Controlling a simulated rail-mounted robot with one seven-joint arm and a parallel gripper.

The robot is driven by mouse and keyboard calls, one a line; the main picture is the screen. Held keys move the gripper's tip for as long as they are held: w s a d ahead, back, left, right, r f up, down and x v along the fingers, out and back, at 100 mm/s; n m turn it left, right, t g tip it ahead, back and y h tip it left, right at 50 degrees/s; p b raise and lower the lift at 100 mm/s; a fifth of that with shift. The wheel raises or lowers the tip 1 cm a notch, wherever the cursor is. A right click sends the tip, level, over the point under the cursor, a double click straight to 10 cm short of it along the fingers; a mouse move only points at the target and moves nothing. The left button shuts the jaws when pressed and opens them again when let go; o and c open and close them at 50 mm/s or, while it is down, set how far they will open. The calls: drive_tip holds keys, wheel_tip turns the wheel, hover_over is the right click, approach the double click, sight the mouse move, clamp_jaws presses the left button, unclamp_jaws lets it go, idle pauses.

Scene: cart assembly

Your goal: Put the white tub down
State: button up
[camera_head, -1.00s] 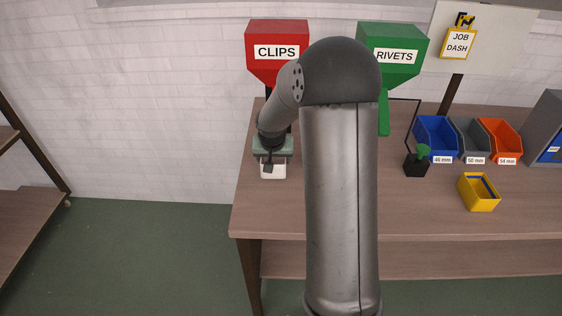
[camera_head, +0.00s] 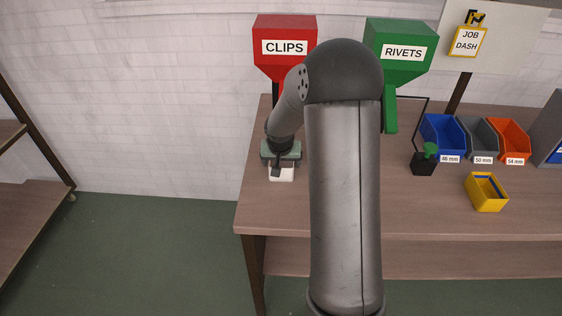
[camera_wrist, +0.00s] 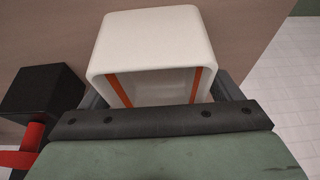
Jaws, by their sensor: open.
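The white tub (camera_head: 281,174) is at the left end of the workbench, below and in front of the red CLIPS dispenser. In the wrist view the white tub (camera_wrist: 152,38) fills the upper middle, with orange strips showing on its near side. My gripper (camera_head: 280,158) is right at the tub. In the wrist view my gripper (camera_wrist: 163,98) is open, with one finger on each side of the tub's near end. Contact between fingers and tub is hard to tell. The tub's underside is hidden, so I cannot tell if it rests fully on the bench.
The CLIPS dispenser (camera_head: 285,48) and RIVETS dispenser (camera_head: 401,53) stand at the back. A black block (camera_wrist: 42,100) with a red part (camera_wrist: 30,145) is close left of my gripper. Blue, grey and orange bins and a yellow bin (camera_head: 487,196) are at right. The bench's left edge is near.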

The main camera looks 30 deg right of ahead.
drive_tip(key=shift+s+d, duration=0.15)
drive_tip(key=shift+d, duration=0.05)
drive_tip(key=shift+r+p, duration=0.2)
drive_tip(key=shift+p, duration=0.25)
drive_tip(key=shift+s+r, duration=0.1)
drive_tip(key=shift+r, duration=0.3)
drive_tip(key=v, duration=1.1)
drive_tip(key=s+a+n+g, duration=0.1)
drive_tip(key=s+a+n, duration=0.1)
drive_tip(key=s+a, duration=0.3)
drive_tip(key=s+a+n+g+y, duration=0.1)
drive_tip(key=s+a, duration=0.4)
drive_tip(key=s, duration=0.8)
drive_tip(key=s+a+n+g+y, duration=0.1)
drive_tip(key=s+a+n, duration=0.2)
drive_tip(key=s, duration=0.6)
drive_tip(key=shift+a+r+g+b, duration=0.3)
drive_tip(key=shift+a, duration=0.75)
